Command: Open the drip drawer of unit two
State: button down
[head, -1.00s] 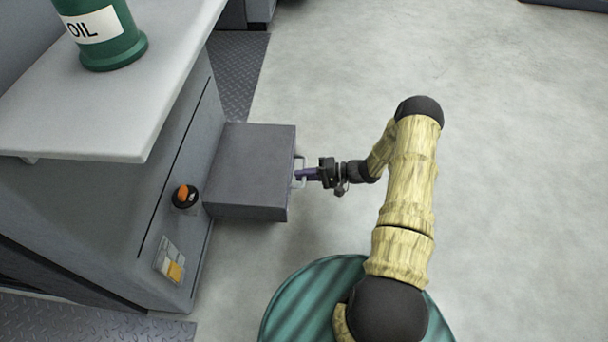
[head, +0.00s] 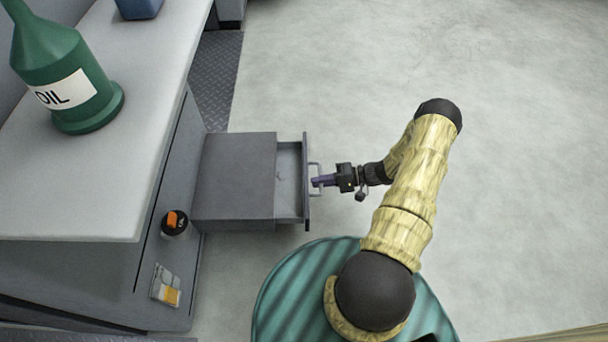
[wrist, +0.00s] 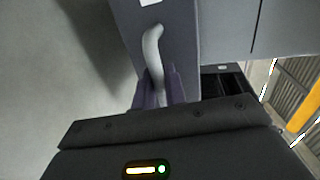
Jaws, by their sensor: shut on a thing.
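The drip drawer (head: 290,180) is partly open. Its front panel stands out from the grey box housing (head: 235,175), and part of its pale inside shows. My gripper (head: 316,181) is shut on the drawer's bar handle (head: 314,168), on the right side of the drawer front. In the wrist view the purple fingers (wrist: 160,90) close around the light curved handle (wrist: 153,50) in front of the grey drawer front (wrist: 182,40). I see no readable unit number.
A green oil can (head: 85,100) stands on the light worktop (head: 150,130). An orange-and-black knob (head: 174,222) and a small panel with an orange square (head: 166,286) sit on the cabinet side. The floor (head: 500,150) to the right is clear.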

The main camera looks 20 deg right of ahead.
jog(key=f+v, duration=0.1)
jog(key=v, duration=0.5)
jog(key=shift+s+d+f, duration=0.15)
jog(key=shift+s+d, duration=0.1)
jog(key=shift+d, duration=0.25)
jog(key=c, duration=1.5)
grip_release()
jog(key=shift+a, duration=0.15)
jog(key=shift+c, duration=0.2)
jog(key=shift+w, duration=0.1)
jog(key=p+v, duration=0.4)
jog(key=v, duration=1.3)
